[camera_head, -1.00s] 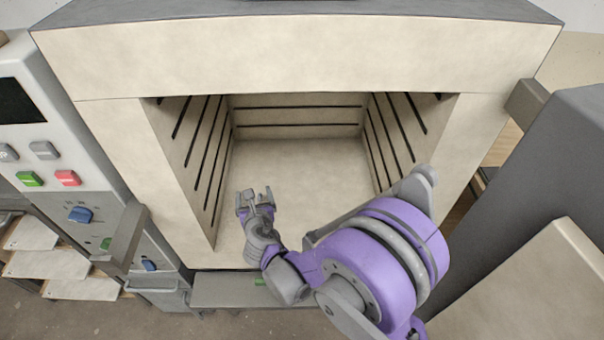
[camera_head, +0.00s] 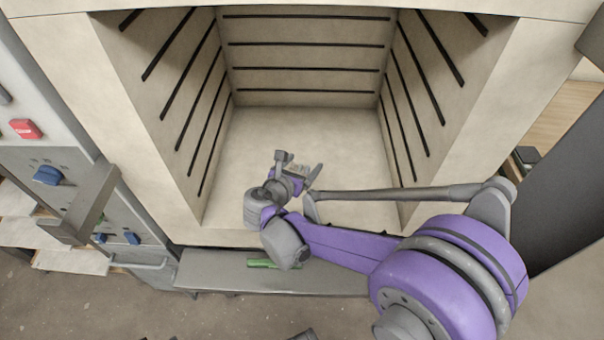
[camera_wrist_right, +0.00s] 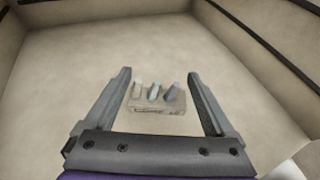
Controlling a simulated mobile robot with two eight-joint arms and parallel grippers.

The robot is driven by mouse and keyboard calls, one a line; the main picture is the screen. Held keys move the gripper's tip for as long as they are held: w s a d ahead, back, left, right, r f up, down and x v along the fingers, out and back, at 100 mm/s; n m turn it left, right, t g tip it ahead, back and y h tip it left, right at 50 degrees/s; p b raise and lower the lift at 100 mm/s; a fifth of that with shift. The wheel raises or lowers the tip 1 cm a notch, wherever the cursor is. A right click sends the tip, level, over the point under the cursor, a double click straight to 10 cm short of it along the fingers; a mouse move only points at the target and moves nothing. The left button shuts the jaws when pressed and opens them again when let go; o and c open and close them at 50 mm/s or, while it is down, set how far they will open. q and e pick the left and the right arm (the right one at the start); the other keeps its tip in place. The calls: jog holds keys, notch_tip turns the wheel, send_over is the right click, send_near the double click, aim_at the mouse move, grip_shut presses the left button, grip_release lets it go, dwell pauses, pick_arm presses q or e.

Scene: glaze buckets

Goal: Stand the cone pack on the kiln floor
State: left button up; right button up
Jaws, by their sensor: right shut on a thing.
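The cone pack (camera_wrist_right: 157,104) is a small pale block with several short cones standing up from it, whitish on the left and grey-blue on the right. In the head view my right gripper (camera_head: 298,170) is inside the kiln opening, over the front part of the kiln floor (camera_head: 300,130). The pack is mostly hidden there by the fingers. I cannot tell the gap between pack and floor. My left gripper is not in view.
The kiln's left wall (camera_head: 185,90) and right wall (camera_head: 420,90) carry dark slots. The floor behind the gripper is clear. A control panel with a red button (camera_head: 25,129) and blue knobs stands left. A grey ledge (camera_head: 215,272) with a green item (camera_head: 262,263) runs below the opening.

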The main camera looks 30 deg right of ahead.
jog(key=shift+f+b, duration=0.5)
jog(key=shift+f, duration=1.5)
jog(key=shift+f, duration=0.1)
jog(key=o, duration=1.1)
jog(key=shift+s+a+r, duration=0.2)
jog(key=shift+a+r, duration=0.05)
jog(key=shift+a, duration=0.05)
jog(key=p+v, duration=0.1)
jog(key=v, duration=1)
jog(key=shift+s+a+r+p, duration=0.1)
jog(key=shift+p, duration=0.2)
